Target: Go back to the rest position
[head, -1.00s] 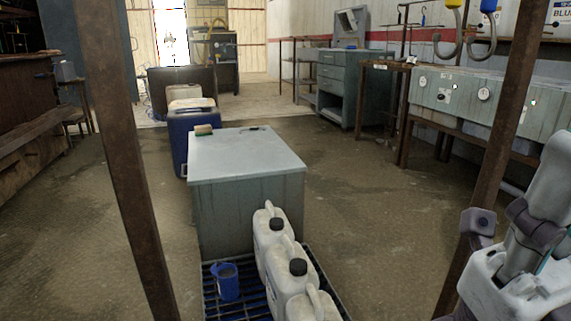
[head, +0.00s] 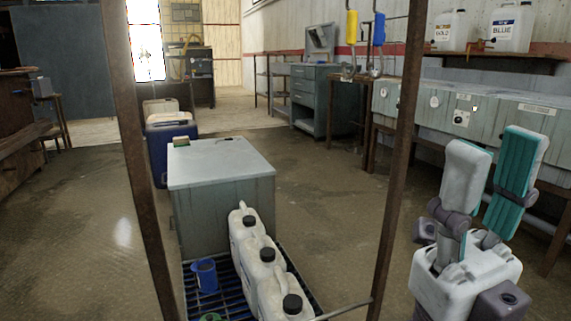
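My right gripper (head: 499,150) is at the lower right of the head view, with its fingers pointing up. Its two white-and-teal fingers stand apart with nothing between them, so it is open and empty. It is to the right of the rusty right rack post (head: 400,150). My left gripper is not in view.
A rusty left post (head: 140,165) and a thin low bar (head: 345,308) frame the view. Beyond stand a grey cabinet (head: 222,160), white jugs (head: 262,255) and a blue mug (head: 204,275) on a slatted grate. Yellow (head: 351,27) and blue (head: 379,28) handled tools hang behind.

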